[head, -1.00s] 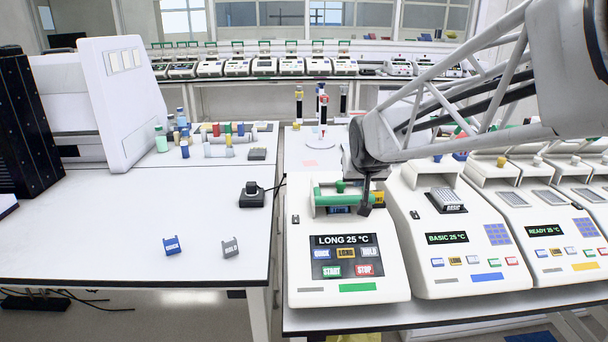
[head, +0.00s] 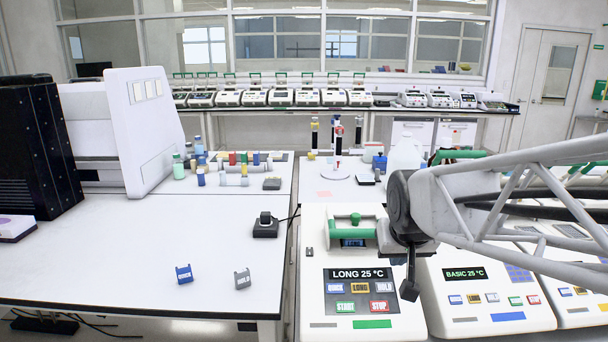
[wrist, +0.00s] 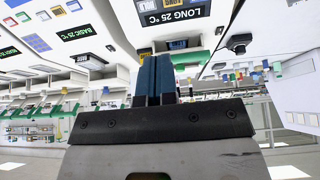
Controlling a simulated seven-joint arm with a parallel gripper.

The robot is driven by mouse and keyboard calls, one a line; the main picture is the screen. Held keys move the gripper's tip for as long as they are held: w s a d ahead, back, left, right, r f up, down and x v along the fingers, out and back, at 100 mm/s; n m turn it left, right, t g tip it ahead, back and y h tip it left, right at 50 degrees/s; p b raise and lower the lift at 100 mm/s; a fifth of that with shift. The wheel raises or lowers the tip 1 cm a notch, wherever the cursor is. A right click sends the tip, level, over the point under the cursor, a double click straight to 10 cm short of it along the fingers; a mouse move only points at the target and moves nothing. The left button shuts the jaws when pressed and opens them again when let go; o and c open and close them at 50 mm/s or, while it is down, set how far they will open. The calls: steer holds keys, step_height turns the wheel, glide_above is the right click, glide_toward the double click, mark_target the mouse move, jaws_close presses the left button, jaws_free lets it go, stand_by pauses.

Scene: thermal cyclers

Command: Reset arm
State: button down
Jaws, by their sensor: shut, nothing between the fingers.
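My gripper (head: 409,290) hangs at the right side of the nearest cycler, above its control panel edge, and holds nothing. In the wrist view my gripper's blue fingers (wrist: 154,75) are shut together. The nearest thermal cycler (head: 352,283) is white, and its screen reads "LONG 25 °C". It has a green-handled lid (head: 352,232), which is partly behind my arm. The cycler to its right (head: 484,290) reads "BASIC 25 °C".
A blue block (head: 184,274) and a grey block (head: 242,279) lie on the left bench. A small black device (head: 265,227) with a cable stands near its right edge. Bottles and coloured tubes stand farther back. The left bench (head: 100,250) has much free room.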

steer(key=s+f+g, duration=0.1)
steer(key=s+f, duration=0.1)
steer(key=s, duration=0.7)
steer(key=s+f+g, duration=0.2)
steer(key=s+f, duration=0.1)
steer(key=s, duration=0.6)
steer(key=shift+d, duration=0.4)
